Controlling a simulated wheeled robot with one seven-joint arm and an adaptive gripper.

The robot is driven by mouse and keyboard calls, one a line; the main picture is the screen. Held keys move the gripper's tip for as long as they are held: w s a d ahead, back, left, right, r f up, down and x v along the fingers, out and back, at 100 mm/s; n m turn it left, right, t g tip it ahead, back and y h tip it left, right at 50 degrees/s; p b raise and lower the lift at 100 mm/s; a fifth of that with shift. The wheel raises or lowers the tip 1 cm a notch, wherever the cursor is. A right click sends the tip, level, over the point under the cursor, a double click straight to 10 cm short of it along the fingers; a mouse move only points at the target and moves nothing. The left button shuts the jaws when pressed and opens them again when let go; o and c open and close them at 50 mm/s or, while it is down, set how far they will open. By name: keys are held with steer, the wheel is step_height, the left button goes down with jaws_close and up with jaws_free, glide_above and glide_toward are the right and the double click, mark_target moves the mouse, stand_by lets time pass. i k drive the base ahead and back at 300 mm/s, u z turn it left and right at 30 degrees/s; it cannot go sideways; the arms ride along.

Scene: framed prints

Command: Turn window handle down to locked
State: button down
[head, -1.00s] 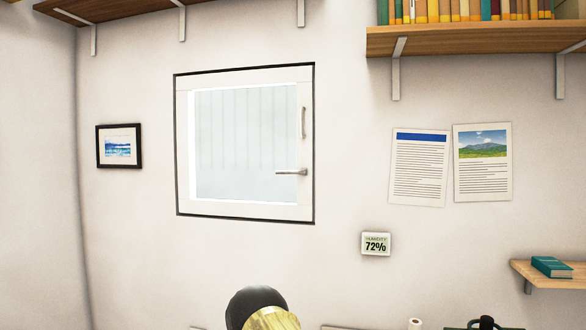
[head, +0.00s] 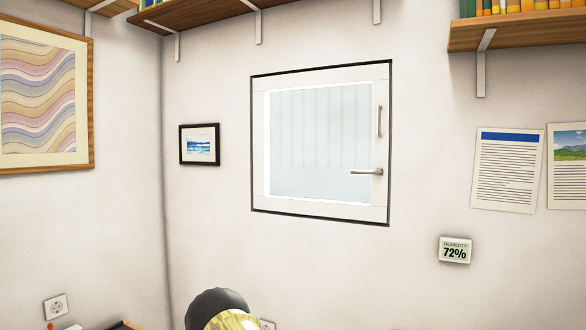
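The window (head: 320,209) is set in the wall ahead, with a white frame, a dark outline and a pale pane. It looks closed. Its metal lever handle (head: 366,172) sits on the right side of the frame, low down, and points left, about horizontal. A separate vertical pull bar (head: 379,121) is above it on the same side. A rounded dark and gold part of my arm shows at the bottom edge, well below the window. My gripper is not in the picture.
Wooden shelves (head: 200,14) with metal brackets run above the window. A small framed print (head: 200,145) hangs left of it, and a large wavy print (head: 42,95) on the left wall. A humidity display (head: 455,250) and a text sheet (head: 507,168) are at right.

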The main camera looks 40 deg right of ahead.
mark_target(378, 171)
steer(key=u, duration=0.85)
steer(key=i, duration=0.8)
steer(key=z, duration=1.85)
